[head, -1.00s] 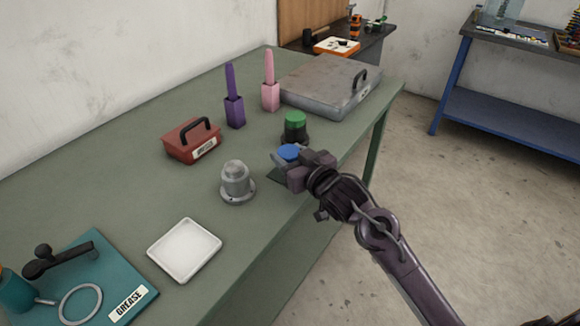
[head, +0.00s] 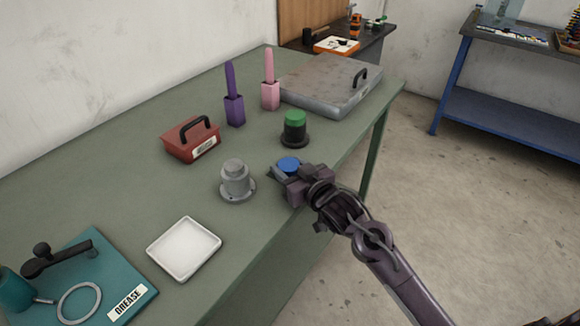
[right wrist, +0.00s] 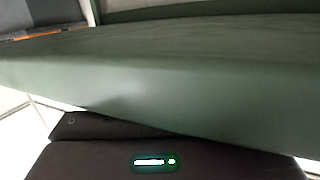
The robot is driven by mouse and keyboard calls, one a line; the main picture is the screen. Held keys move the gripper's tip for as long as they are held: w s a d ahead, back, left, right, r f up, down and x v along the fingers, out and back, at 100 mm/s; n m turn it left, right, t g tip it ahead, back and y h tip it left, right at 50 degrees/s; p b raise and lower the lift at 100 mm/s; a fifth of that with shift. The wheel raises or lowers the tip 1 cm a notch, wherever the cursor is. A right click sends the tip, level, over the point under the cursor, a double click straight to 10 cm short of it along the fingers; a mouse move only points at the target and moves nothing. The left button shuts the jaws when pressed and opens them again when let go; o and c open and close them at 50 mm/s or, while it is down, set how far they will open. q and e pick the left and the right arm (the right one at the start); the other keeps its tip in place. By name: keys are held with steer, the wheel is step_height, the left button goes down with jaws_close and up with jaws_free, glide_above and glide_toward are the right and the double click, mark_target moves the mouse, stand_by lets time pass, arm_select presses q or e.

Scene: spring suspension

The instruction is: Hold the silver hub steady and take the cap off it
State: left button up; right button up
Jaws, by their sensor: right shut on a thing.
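The silver hub (head: 237,184) stands upright on the green table, with a round grey cap (head: 234,166) on its top. My right gripper (head: 284,172) is just right of the hub, apart from it, near the table's right edge. It is shut on a blue-topped part (head: 289,163); the fingers hide the lower portion, so I cannot tell whether it touches the table. The right wrist view shows the table edge and dark parts of my gripper, with no fingertips or hub. My left gripper is not in view.
A green-capped dark hub (head: 294,130) stands behind my right gripper. A white tray (head: 184,262) lies in front of the silver hub. A red box (head: 180,146), purple holder (head: 235,110), pink holder (head: 270,97), metal case (head: 322,88) and teal grease mat (head: 85,290) surround open table space.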

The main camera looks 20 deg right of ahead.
steer(key=o, duration=0.9)
steer(key=shift+f, duration=0.1)
steer(key=shift+o, duration=0.2)
steer(key=shift+r, duration=0.2)
steer(key=v, duration=1.2)
steer(key=shift+r, duration=0.45)
steer(key=shift+s, duration=0.15)
